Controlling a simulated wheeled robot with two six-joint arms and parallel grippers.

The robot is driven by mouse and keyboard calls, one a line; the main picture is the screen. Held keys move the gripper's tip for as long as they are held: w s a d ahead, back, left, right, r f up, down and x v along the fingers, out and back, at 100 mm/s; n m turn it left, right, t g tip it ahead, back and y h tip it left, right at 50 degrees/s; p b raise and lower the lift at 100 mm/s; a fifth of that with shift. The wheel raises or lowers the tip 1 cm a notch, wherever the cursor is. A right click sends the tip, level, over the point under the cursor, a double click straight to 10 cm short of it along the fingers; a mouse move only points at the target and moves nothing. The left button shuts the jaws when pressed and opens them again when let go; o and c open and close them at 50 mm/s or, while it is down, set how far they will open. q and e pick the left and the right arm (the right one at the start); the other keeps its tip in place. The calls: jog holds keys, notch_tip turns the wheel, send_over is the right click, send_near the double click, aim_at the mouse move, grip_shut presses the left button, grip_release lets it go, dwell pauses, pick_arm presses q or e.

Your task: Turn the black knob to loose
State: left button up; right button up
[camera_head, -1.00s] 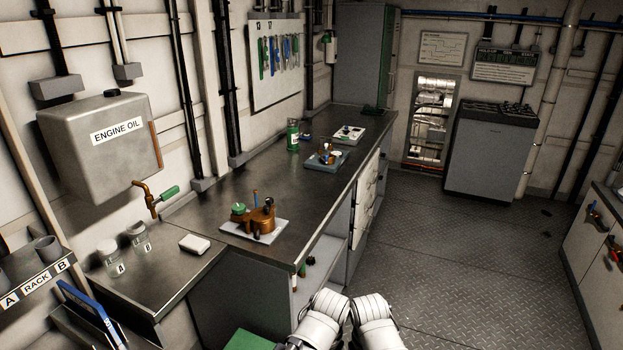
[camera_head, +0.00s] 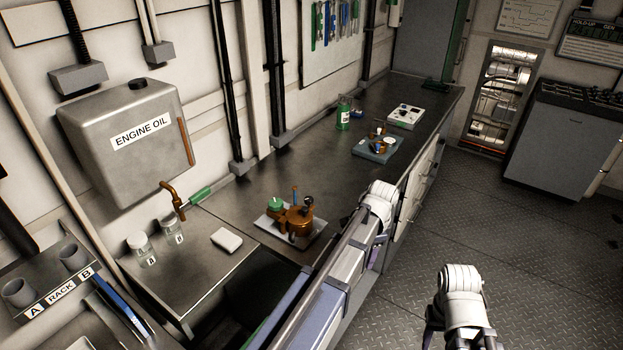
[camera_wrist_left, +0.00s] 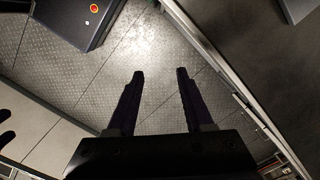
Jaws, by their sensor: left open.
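A copper-coloured device (camera_head: 296,219) stands on a white tray (camera_head: 269,228) on the dark bench in the head view. It has a small dark knob-like part (camera_head: 308,201) at its upper right and a green part (camera_head: 275,204) at its left. I cannot tell for sure that the dark part is the black knob. My left arm reaches up beside the bench front, to the right of the device. My left gripper (camera_wrist_left: 160,73) is open and empty in the left wrist view, above the floor and apart from the device. The right gripper's fingers do not show clearly.
An engine oil tank (camera_head: 130,140) with a green-handled tap (camera_head: 199,195) hangs at the left. Jars (camera_head: 172,229) and a white block (camera_head: 227,240) stand near the device. A grey-blue tray (camera_head: 362,149) is farther back.

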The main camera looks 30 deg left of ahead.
pick_arm(q)
jog(key=w+a+r+m+p, duration=0.2)
jog(key=w+a+r, duration=0.15)
jog(key=a, duration=0.25)
jog(key=w+a+r+m+p, duration=0.1)
jog(key=w+a+r+p, duration=0.15)
jog(key=w+a, duration=0.3)
jog(key=m+p, duration=0.3)
send_near(309, 198)
jog(key=shift+s+d+f+h, duration=0.2)
jog(key=shift+s+f+h, duration=0.1)
jog(key=shift+f, duration=0.05)
jog(key=shift+a+m, duration=0.3)
jog(key=shift+a, duration=0.2)
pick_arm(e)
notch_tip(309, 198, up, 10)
pick_arm(q)
jog(key=shift+f, duration=0.15)
notch_tip(309, 198, down, 8)
jog(key=b, duration=0.7)
jog(key=shift+r, duration=0.2)
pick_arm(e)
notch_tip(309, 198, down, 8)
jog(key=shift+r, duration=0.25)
